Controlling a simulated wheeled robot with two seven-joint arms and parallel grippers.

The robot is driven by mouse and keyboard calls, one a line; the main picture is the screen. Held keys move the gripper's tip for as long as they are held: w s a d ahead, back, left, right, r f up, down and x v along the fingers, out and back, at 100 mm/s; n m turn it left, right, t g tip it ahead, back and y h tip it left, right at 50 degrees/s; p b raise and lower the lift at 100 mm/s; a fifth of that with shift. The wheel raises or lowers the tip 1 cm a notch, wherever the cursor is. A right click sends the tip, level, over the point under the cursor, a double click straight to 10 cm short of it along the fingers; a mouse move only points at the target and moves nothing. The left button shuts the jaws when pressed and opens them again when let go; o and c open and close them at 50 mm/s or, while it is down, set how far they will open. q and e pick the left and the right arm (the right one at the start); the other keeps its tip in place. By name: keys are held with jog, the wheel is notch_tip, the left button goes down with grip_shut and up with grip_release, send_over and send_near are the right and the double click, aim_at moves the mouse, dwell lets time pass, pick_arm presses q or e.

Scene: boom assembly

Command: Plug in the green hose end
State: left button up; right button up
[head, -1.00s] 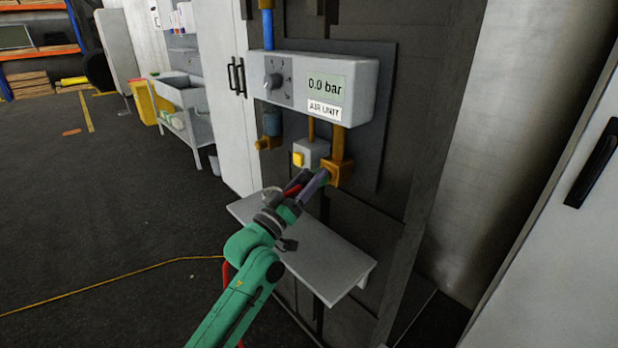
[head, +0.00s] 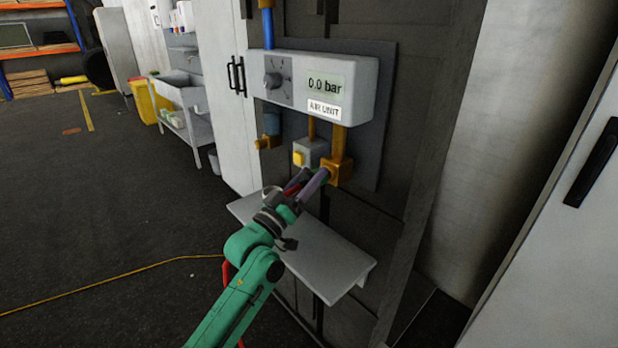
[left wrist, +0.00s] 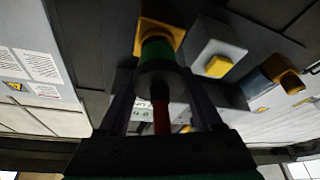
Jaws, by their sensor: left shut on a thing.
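My left gripper (head: 315,174) is in front of the wall-mounted air unit (head: 350,85), just below its panel. In the left wrist view its fingers (left wrist: 160,82) are shut around the dark collar of the green hose end (left wrist: 157,51). The red hose (left wrist: 161,118) trails back between the fingers. The green part lines up with the orange socket (left wrist: 161,34) and seems to meet it; how deep it sits cannot be told. In the head view the orange socket (head: 338,174) is right beside the fingertips, and the hose end is mostly hidden. My right gripper is not in view.
A grey box with a yellow button (head: 299,158) sits left of the socket, with another orange outlet (head: 266,143) farther left. A grey shelf (head: 320,262) juts out below my gripper. The display reads 0.0 bar. Open floor lies to the left.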

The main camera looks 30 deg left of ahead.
pick_arm(q)
jog(key=shift+r, duration=0.1)
jog(key=shift+w+d, duration=0.15)
jog(key=shift+w, duration=0.3)
dwell(0.4)
jog(key=o, duration=1.3)
jog(key=b+v, duration=0.4)
jog(key=v, duration=1)
jog(key=shift+s, duration=0.25)
jog(key=shift+f, duration=0.25)
